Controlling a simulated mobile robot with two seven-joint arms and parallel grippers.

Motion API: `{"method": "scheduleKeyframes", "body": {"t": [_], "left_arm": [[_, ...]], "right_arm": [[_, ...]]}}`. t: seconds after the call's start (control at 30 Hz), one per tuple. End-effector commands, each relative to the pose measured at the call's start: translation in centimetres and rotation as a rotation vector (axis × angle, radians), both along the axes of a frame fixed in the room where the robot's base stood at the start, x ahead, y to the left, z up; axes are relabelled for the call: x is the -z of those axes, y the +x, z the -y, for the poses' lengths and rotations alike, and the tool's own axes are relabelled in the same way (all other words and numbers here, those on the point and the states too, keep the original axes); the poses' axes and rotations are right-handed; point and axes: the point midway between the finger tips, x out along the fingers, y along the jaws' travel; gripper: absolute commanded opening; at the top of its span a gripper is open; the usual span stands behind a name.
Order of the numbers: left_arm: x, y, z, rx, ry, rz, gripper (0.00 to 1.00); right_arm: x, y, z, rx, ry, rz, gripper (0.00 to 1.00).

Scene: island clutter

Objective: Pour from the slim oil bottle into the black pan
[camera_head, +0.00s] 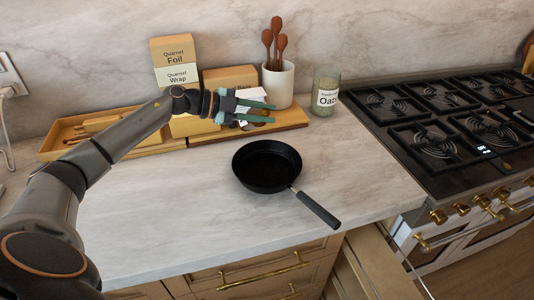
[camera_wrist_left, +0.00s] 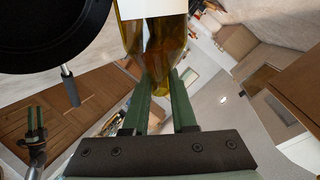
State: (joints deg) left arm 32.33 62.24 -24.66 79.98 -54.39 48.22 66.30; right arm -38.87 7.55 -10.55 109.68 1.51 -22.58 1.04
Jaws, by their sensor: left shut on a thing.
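The black pan (camera_head: 267,166) sits on the marble counter, its handle pointing toward the front right; it also shows at the upper left of the left wrist view (camera_wrist_left: 45,35). My left gripper (camera_head: 256,108) is behind and above the pan in the head view, apart from it. Its green fingers are shut on the slim oil bottle (camera_wrist_left: 160,45), amber with a white label. In the head view the fingers hide much of the bottle, and its tilt is hard to judge. My right gripper (camera_wrist_left: 35,118) shows small in the left wrist view, its two fingers apart and empty.
Behind are a wooden tray (camera_head: 60,135), foil and wrap boxes (camera_head: 172,50), a white crock (camera_head: 278,84) of wooden spoons and an oats jar (camera_head: 326,92). A gas stove (camera_head: 440,130) stands right. The counter (camera_head: 150,220) around the pan is clear.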

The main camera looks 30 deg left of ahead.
Motion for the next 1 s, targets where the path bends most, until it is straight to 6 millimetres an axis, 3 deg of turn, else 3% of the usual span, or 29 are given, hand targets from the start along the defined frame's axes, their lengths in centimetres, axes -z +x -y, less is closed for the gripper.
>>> {"method": "scheduleKeyframes", "body": {"t": [0.3,0.8,1.0], "left_arm": [[1.5,0.0,0.0,-0.001,0.108,0.065,0.00],[1.6,0.0,0.0,0.000,0.118,0.072,0.00],[2.7,0.0,0.0,0.000,0.183,0.109,0.00]], "right_arm": [[0.0,0.0,0.0,0.000,0.000,0.000,0.46],[0.0,0.0,0.0,0.000,0.000,0.000,0.46],[0.0,0.0,0.0,0.000,0.000,0.000,0.46]]}}
